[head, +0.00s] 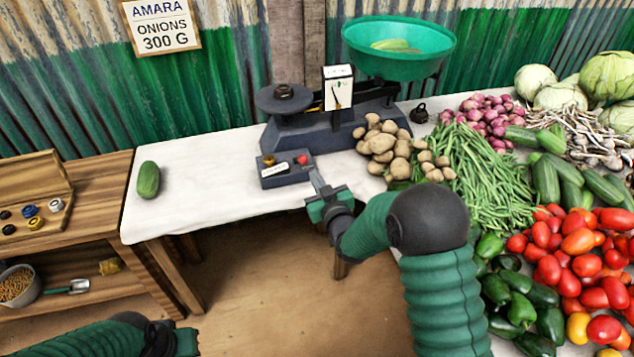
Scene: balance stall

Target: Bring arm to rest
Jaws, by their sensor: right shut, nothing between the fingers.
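My right arm reaches in from the lower right. Its gripper (316,179) is shut and empty, with its grey fingertips close to the front of a small dark box (285,174). The box carries a brass knob, a red button and a white label too small to read. I cannot tell whether the fingertips touch it. Behind it stands a dark balance (310,135) with a white pointer card (338,92), a weight on its left plate (284,98) and a teal pan (400,55) holding pale green produce. My left arm shows at the bottom left; its gripper (185,343) is partly cut off.
Potatoes (385,145), green beans (470,170), red onions (480,112), tomatoes (575,250) and peppers (520,300) crowd the right. A wooden bench (95,185) holds a weight box.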

